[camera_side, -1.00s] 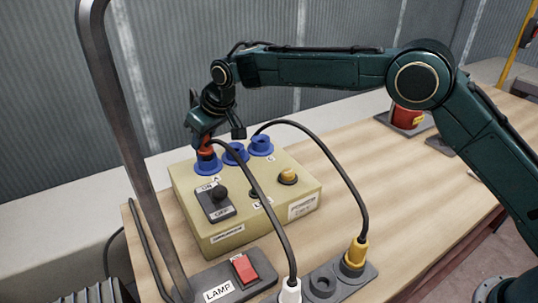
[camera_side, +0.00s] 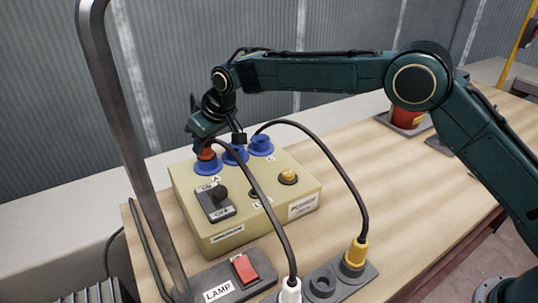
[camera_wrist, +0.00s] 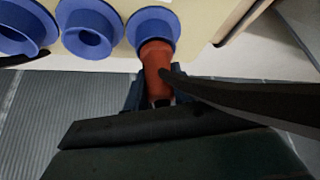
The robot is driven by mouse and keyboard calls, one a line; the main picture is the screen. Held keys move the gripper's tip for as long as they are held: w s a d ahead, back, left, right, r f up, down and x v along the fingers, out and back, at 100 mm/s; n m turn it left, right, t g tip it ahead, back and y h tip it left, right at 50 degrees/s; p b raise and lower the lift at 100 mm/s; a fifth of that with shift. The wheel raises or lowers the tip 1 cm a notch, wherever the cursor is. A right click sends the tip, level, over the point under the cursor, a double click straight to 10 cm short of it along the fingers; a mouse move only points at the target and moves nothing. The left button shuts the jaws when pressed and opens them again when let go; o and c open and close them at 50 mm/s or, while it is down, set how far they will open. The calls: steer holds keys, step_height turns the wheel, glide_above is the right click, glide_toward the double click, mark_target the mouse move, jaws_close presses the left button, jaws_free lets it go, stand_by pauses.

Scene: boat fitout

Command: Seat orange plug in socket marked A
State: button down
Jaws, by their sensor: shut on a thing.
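The orange plug (camera_side: 206,152) stands upright at the blue socket (camera_side: 207,166) beside the label A, the leftmost of three on the beige box. In the wrist view the orange plug (camera_wrist: 155,66) has its front end inside the rim of that blue socket (camera_wrist: 146,17). How deep it sits is hidden. My gripper (camera_side: 207,139) is shut on the plug from above; in the wrist view its fingers (camera_wrist: 157,100) lie on both sides of the plug. A black cable (camera_wrist: 235,97) leaves the plug sideways.
Two more blue sockets, a middle one (camera_side: 236,154) and one by label C (camera_side: 261,147), stand close by. The beige box (camera_side: 240,222) also carries a switch (camera_side: 216,202) and a yellow button (camera_side: 288,177). Cables arch across its front to a power strip (camera_side: 322,286). A grey post (camera_side: 125,130) stands left.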

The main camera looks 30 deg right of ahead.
steer(key=c, duration=1.1)
jaws_free()
steer(key=v, duration=1.3)
steer(key=shift+s+r, duration=0.2)
steer(key=shift+r, duration=0.15)
steer(key=shift+d, duration=0.1)
